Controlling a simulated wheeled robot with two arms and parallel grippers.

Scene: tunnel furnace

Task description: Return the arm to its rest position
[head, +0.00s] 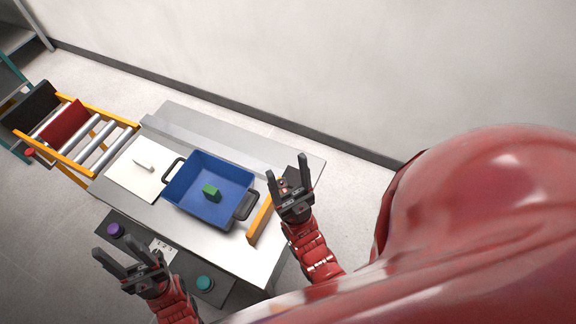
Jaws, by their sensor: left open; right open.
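My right gripper (290,176) is open and empty, with its fingers pointing up in the picture. It is over the right part of the metal table (240,262), to the right of the blue tray and close to an orange bar. My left gripper (117,262) is open and empty at the lower left, in front of the table near a dark control panel (187,266). Both red arms come in from the bottom of the head view.
A blue tray (233,168) with black handles holds a green block (211,192). A white board (128,180) lies left of it. An orange bar (261,218) stands at right. The panel has a purple knob (115,230) and a teal knob (205,283). A roller conveyor (95,143) is at left.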

